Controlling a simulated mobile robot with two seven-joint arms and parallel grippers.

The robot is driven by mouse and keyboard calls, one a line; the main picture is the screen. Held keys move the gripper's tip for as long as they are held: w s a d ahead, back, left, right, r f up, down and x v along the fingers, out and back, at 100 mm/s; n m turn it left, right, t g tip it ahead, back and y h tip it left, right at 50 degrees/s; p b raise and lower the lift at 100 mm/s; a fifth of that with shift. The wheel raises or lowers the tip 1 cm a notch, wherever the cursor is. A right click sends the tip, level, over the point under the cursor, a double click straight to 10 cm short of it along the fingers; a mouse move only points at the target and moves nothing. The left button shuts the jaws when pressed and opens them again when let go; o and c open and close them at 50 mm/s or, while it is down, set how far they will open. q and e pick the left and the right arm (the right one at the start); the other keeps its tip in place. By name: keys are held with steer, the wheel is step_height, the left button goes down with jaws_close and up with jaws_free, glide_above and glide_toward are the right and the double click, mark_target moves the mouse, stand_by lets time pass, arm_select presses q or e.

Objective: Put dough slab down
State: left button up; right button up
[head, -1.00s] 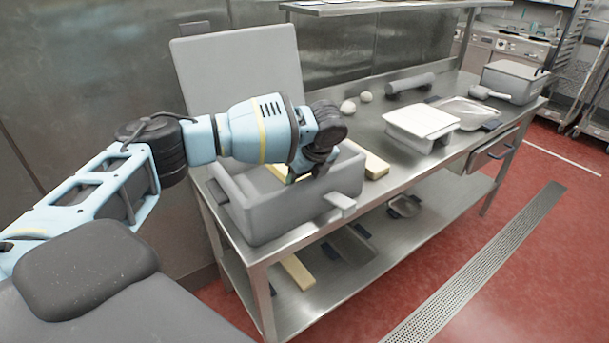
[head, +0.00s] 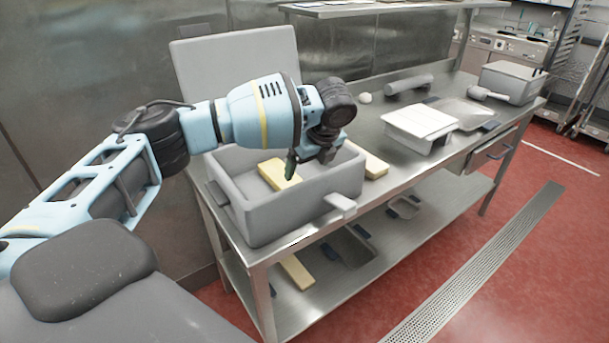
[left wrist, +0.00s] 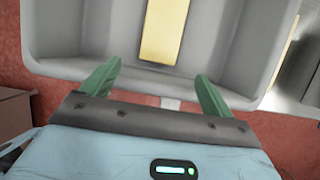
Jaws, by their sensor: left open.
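A yellow dough slab (head: 276,176) lies inside the grey bin (head: 274,214) on the steel table. In the left wrist view the slab (left wrist: 164,30) lies lengthwise on the floor of the bin (left wrist: 95,25), beyond my fingers. My left gripper (head: 303,166) is open and empty. It hangs over the bin, to the right of the slab in the head view and apart from it. In the left wrist view its two green fingers (left wrist: 155,84) are spread with nothing between them. My right gripper is in neither view.
Another yellow slab (head: 370,161) lies on the table just right of the bin, and one (head: 297,271) on the lower shelf. A white lidded container (head: 418,128), a grey roller (head: 409,84) and a pale ball (head: 365,98) stand farther right. A grey lid (head: 240,68) leans behind the bin.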

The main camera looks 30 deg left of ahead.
arm_select(q)
steer(key=v, duration=0.7)
steer(key=s+d+f+n+t+h, duration=0.1)
steer(key=d+f+h, duration=0.3)
steer(key=d+f, duration=1)
steer(key=s+d+f+n+t+h, duration=0.1)
steer(key=s+d+f+n+h, duration=0.25)
steer(key=f, duration=0.45)
steer(key=s+d+f+n+t+h, duration=0.1)
steer(key=s+d+f+n+h, duration=0.1)
steer(key=s+d+f, duration=0.45)
steer(key=s+a+f+n+t, duration=0.3)
steer(key=s+f+n, duration=0.5)
steer(key=s, duration=0.1)
steer(key=s+a+f+n+y, duration=0.1)
steer(key=s+a+f+n, duration=0.1)
steer(key=s+a, duration=0.3)
steer(key=s+a+f+n+t+y, duration=0.1)
steer(key=s+a+n, duration=0.3)
steer(key=s, duration=0.5)
steer(key=shift+s+a+f+t+y, duration=0.25)
steer(key=shift+a+f+y, duration=0.2)
steer(key=shift+a+y, duration=0.4)
steer(key=shift+a, duration=0.15)
